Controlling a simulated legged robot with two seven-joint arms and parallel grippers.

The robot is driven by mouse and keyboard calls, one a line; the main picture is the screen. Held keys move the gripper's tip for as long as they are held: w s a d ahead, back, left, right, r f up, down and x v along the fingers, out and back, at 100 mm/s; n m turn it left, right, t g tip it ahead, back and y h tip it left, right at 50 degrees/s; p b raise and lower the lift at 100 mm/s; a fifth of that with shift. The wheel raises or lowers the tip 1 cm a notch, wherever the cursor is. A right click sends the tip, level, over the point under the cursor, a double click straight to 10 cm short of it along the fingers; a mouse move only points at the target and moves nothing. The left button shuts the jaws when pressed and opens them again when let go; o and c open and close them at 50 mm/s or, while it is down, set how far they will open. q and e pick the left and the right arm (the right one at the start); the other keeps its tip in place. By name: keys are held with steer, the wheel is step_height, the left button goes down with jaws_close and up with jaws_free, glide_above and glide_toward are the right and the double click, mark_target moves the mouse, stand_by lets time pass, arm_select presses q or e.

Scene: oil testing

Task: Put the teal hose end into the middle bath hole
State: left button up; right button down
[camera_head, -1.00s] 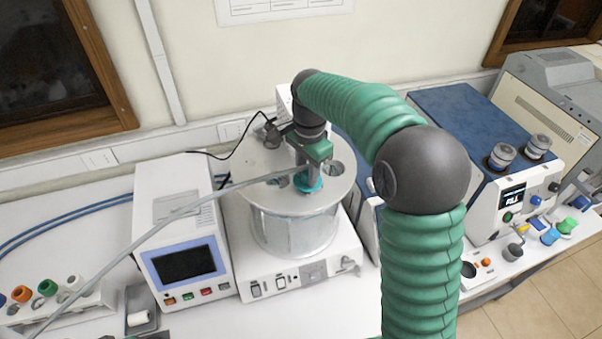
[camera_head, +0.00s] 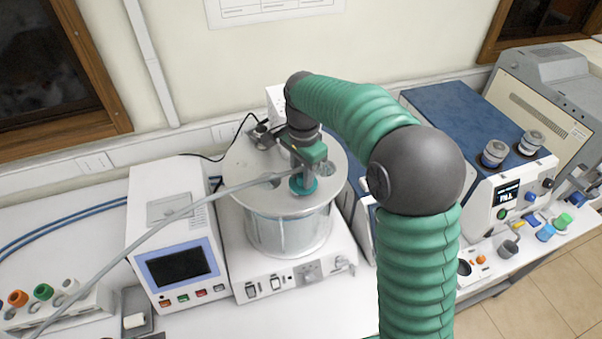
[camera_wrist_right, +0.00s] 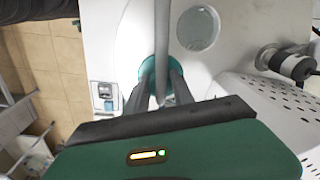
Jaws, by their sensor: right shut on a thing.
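My right gripper (camera_head: 303,166) is over the lid of the round glass bath (camera_head: 290,235), shut on the teal hose end (camera_head: 303,186). The teal piece sits at the lid's middle, at or in a hole there; how deep it goes is hidden. In the right wrist view the teal end (camera_wrist_right: 148,72) shows as a ring around and behind the fingers (camera_wrist_right: 157,88), against the pale lid (camera_wrist_right: 130,40). The grey hose (camera_head: 180,215) runs from it down to the lower left. My left gripper is not in view.
An open lid hole (camera_wrist_right: 198,28) lies beside the teal end. A black fitting (camera_wrist_right: 290,62) stands on the lid. A white box with a screen (camera_head: 180,265) is left of the bath. A blue-topped machine (camera_head: 455,115) stands right. A rack with coloured ends (camera_head: 60,318) is at lower left.

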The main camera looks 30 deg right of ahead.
steer(key=shift+w+a, duration=0.1)
steer(key=shift+a, duration=0.2)
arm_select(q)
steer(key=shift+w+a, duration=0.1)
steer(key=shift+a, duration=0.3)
arm_select(e)
steer(key=shift+a, duration=0.35)
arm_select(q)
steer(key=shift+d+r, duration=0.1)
arm_select(e)
steer(key=shift+d+r, duration=0.1)
steer(key=shift+d+r+p, duration=0.1)
steer(key=shift+p, duration=0.2)
steer(key=shift+d+r+p, duration=0.15)
steer(key=shift+r+p, duration=0.15)
steer(key=shift+p, duration=0.05)
steer(key=shift+r, duration=0.25)
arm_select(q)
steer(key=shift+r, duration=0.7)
arm_select(e)
steer(key=shift+a, duration=0.2)
arm_select(q)
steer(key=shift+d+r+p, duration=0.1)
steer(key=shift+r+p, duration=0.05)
steer(key=shift+p, duration=0.25)
arm_select(e)
steer(key=shift+d, duration=0.4)
